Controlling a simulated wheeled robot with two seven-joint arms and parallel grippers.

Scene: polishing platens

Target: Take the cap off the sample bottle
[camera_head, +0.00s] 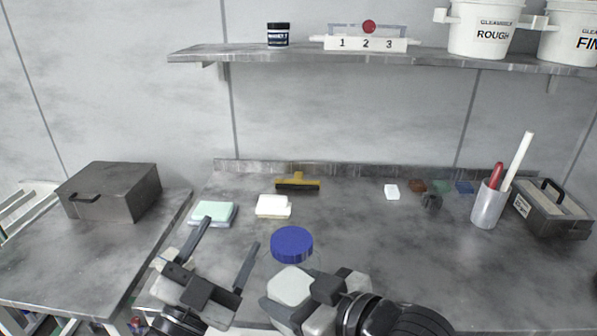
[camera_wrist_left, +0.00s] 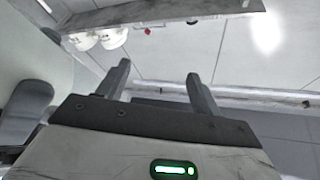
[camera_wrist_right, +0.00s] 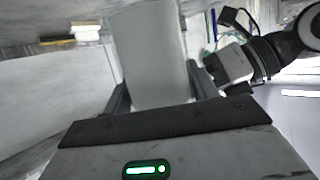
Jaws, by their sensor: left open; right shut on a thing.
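The blue round cap (camera_head: 291,243) shows in the head view at the front of the bench. The cap does not show there. My left gripper (camera_head: 219,246) is open and empty, left of the cap and apart from it. The left wrist view also shows its fingers (camera_wrist_left: 160,82) spread with nothing between.
Behind lie a green-topped sponge (camera_head: 213,212), a white block (camera_head: 273,206) and a yellow squeegee (camera_head: 298,183). A grey cup (camera_head: 487,206) with tools and a dark caddy (camera_head: 548,210) stand at right. A metal box (camera_head: 110,190) is at left.

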